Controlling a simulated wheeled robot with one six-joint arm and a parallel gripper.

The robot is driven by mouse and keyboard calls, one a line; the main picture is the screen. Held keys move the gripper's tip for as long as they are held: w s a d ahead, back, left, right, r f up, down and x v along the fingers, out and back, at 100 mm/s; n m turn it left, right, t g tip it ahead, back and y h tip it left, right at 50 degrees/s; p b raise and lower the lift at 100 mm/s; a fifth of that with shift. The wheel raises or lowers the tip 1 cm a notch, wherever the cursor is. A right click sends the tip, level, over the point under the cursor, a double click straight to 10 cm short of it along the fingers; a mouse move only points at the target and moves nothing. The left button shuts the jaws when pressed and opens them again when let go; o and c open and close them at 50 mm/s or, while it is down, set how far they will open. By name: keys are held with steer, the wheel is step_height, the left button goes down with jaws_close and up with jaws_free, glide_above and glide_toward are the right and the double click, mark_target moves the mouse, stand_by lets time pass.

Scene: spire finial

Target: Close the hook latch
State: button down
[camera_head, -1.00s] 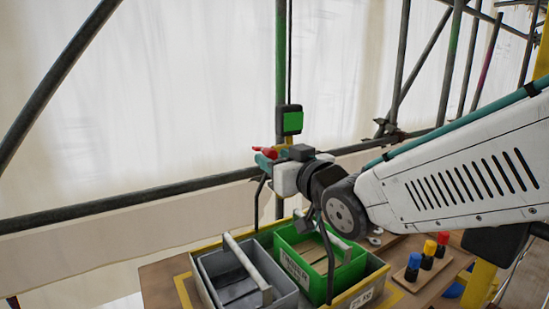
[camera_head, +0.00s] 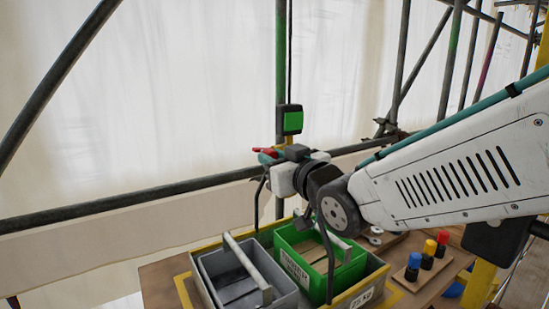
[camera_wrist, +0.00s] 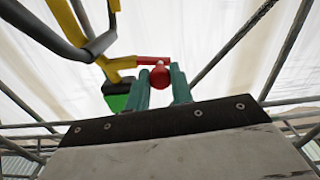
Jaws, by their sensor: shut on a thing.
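The hook latch shows in the wrist view as a red arm with a round red knob (camera_wrist: 160,76) beside a yellow bracket (camera_wrist: 118,66). My gripper (camera_wrist: 162,80) has its two teal fingers on either side of the knob, shut on it. In the head view my gripper (camera_head: 267,159) is at the red latch part (camera_head: 268,152), just below a green-faced box (camera_head: 292,121) on the upright pole. My gripper's body hides most of the latch there. A dark curved bar (camera_wrist: 92,42) shows near the bracket in the wrist view. I cannot tell whether the hook is seated.
Below my gripper a yellow-edged carrier holds a grey bin (camera_head: 235,270) and a green bin (camera_head: 345,273). Blue, yellow and red-topped pegs (camera_head: 428,254) stand on the bench to the right. A scaffold rail (camera_head: 130,207) crosses behind.

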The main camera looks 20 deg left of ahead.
steer(key=w+d+f+n, duration=0.1)
steer(key=f+n, duration=0.1)
steer(key=n, duration=0.8)
steer(key=w+d+f+n, duration=0.1)
steer(key=w+f+n, duration=0.1)
steer(key=n, duration=0.7)
steer(key=shift+d+f+n, duration=0.3)
steer(key=shift+d+n, duration=0.05)
steer(key=shift+n, duration=0.05)
stand_by(0.4)
steer(key=c, duration=1.2)
jaws_free()
steer(key=shift+d, duration=0.1)
